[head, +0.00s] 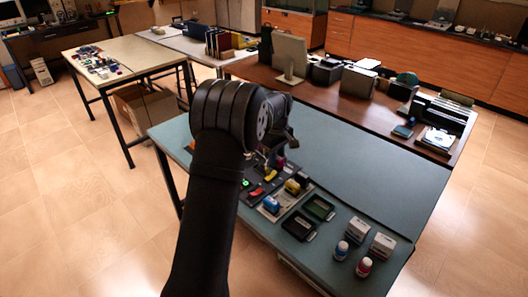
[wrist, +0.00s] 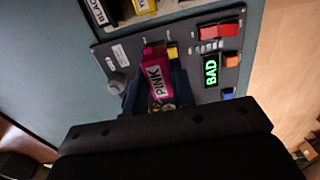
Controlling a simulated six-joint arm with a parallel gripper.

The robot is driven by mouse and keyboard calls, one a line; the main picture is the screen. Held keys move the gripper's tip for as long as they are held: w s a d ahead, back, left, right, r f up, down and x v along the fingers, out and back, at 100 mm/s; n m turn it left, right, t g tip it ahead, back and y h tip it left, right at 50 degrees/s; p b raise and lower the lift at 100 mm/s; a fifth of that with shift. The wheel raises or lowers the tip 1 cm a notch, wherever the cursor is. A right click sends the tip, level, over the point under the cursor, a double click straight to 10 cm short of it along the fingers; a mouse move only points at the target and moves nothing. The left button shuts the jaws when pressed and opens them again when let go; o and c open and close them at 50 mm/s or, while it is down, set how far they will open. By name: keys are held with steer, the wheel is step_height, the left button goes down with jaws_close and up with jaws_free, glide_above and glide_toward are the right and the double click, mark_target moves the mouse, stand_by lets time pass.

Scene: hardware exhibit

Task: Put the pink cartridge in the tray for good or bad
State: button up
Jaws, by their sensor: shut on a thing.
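The pink cartridge (wrist: 158,75), labelled PINK, is at the dark test board (wrist: 232,82) in the wrist view. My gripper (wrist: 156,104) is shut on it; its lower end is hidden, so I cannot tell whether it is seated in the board. The board's lit display (wrist: 210,71) reads BAD in green. In the head view my arm hides much of the board, and the green light (head: 245,183) shows beside it.
A black cartridge (wrist: 99,12) and a yellow one (wrist: 144,5) stand beside the board. A blue cartridge (head: 271,204) is near the dark tray. White boxes (head: 382,245) and bottles with blue (head: 341,250) and pink (head: 363,267) contents stand at the right. The blue-green tabletop behind the trays is clear.

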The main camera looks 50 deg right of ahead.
steer(key=s+a, duration=0.5)
steer(key=s, duration=0.4)
steer(key=s+a, duration=0.4)
steer(key=s, duration=0.6)
steer(key=shift+w+a+f, duration=0.1)
steer(key=shift+w+f, duration=0.05)
steer(key=shift+f, duration=1.45)
steer(key=shift+w+f, duration=0.15)
steer(key=shift+f, duration=1.4)
steer(key=shift+f, duration=0.65)
steer(key=o, duration=1.3)
step_height(320, 180, up, 8)
steer(key=shift+f, duration=0.25)
